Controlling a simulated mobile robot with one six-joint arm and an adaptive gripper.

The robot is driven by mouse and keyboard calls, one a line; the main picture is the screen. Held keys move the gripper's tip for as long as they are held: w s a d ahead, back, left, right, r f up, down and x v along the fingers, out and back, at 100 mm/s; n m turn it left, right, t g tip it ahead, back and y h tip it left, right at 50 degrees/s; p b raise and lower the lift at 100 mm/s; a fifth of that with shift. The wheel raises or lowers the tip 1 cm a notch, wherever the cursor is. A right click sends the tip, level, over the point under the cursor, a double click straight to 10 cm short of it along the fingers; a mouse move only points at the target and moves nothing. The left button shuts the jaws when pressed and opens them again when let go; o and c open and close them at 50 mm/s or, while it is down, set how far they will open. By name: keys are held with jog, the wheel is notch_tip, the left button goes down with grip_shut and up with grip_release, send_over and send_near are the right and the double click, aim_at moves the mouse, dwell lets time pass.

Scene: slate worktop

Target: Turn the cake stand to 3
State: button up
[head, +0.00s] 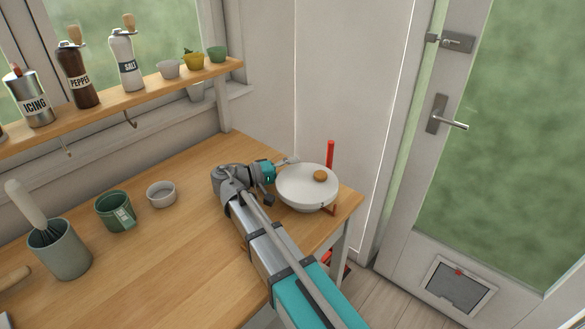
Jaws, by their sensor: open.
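The cake stand (300,188) is a white round plate at the right end of the wooden worktop. A small round brown item (320,175) sits on its right part. A red upright post (330,155) stands just behind it, and a reddish piece (329,209) shows at its front right. I cannot make out any numbers on the stand. My gripper (291,160) is open at the plate's back left edge, close to the rim. I cannot tell whether it touches the stand. My arm hides part of the worktop left of the stand.
A small white bowl (161,194), a green cup (115,211) and a grey utensil pot (60,249) stand left of my arm. A shelf (120,106) with mills and small pots runs above. The worktop's right edge is close to the stand.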

grip_shut()
